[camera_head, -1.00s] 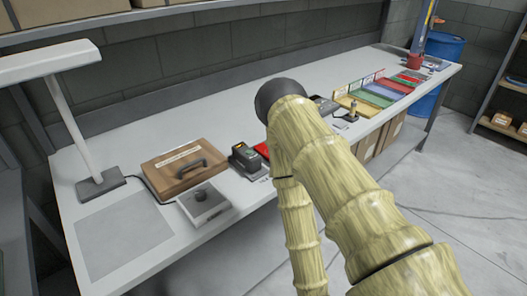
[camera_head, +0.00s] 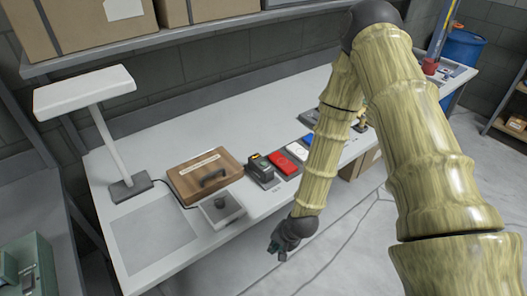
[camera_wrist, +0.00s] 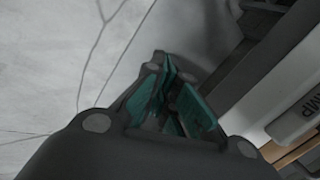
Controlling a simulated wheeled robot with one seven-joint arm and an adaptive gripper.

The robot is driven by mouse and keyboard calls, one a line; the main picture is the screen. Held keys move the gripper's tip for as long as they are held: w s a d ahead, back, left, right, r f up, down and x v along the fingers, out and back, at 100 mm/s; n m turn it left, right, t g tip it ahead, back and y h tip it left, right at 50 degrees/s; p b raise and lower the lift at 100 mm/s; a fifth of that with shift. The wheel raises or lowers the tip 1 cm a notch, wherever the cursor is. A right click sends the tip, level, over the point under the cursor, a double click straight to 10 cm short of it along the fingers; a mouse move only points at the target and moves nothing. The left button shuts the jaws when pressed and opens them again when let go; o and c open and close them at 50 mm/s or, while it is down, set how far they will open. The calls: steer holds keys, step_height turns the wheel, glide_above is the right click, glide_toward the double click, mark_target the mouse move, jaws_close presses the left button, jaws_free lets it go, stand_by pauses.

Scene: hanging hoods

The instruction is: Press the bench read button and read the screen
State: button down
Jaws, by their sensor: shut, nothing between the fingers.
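A white bench (camera_head: 190,145) runs along the wall. On its front edge sits a light grey box with a dark round knob-like button (camera_head: 222,207). Behind and right of it stands a dark device with a small lit yellow-green patch (camera_head: 260,167), perhaps a screen; no reading is legible. My gripper (camera_head: 279,250) hangs off the bench's front edge, over the floor, right of and nearer than the button box, touching nothing. In the wrist view its teal-padded fingers (camera_wrist: 176,85) are shut and empty. The button and screen are not in the wrist view.
A white lamp (camera_head: 85,92) stands left, beside a grey mat (camera_head: 153,233). Boxes (camera_head: 85,22) fill the shelf above.

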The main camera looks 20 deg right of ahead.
mark_target(262, 165)
steer(key=w+r+m+t+p, duration=0.1)
steer(key=w+r+m, duration=0.1)
steer(key=w+r, duration=0.3)
steer(key=w+r+m+y+p, duration=0.1)
steer(key=w+r+m, duration=0.1)
steer(key=w+r, duration=0.3)
steer(key=w+r+m+t+p, duration=0.1)
steer(key=w+r, duration=0.4)
steer(key=shift+d+m+t, duration=0.25)
steer(key=shift+m+t, duration=0.05)
steer(key=shift+m, duration=0.1)
steer(key=w+d+r+m+t+y, duration=0.1)
steer(key=w+r+m, duration=0.4)
steer(key=w+r, duration=0.5)
step_height(262, 165, up, 2)
steer(key=shift+d+t+p, duration=0.35)
steer(key=shift+d+t, duration=0.15)
steer(key=shift+d, duration=0.15)
steer(key=shift+f, duration=0.15)
steer(key=shift+w+f+b, duration=0.1)
steer(key=shift+f+b, duration=2.6)
steer(key=shift+f, duration=1.6)
steer(key=shift+f, duration=0.1)
steer(key=shift+f, duration=0.3)
